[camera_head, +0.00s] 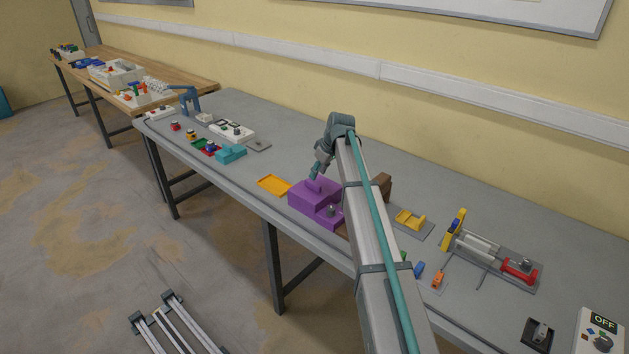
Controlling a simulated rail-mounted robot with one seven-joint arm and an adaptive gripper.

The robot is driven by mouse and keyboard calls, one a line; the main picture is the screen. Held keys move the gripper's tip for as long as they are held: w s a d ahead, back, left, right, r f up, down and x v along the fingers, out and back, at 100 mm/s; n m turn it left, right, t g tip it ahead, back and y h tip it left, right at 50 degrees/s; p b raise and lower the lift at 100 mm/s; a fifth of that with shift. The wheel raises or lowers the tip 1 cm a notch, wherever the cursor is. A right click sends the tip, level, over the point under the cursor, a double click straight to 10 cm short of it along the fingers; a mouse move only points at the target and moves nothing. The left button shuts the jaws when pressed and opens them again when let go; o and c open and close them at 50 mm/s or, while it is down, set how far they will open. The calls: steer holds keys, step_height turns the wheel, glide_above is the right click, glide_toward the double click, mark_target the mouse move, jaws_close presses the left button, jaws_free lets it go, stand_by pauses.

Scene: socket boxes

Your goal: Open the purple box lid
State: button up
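The purple box (314,199) sits on the long grey table, near its front edge and around the middle of the view. A raised block with a small knob-like part on top forms its back left, and a lower step with a dark round part is at its front right. My gripper (315,177) is just above the top of the box, pointing down. It is too small to tell whether it touches the knob or whether its fingers are open or shut. My arm hides part of the table right of the box.
A flat yellow-orange tray (273,185) lies left of the box. A teal box (231,154) is farther left. A yellow part (410,219) on a grey plate and a brown block (382,185) are to the right. A wall stands behind the table (460,200).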

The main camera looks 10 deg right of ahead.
mark_target(313, 183)
steer(key=shift+p+x, duration=0.65)
steer(key=shift+x, duration=2.45)
jaws_close()
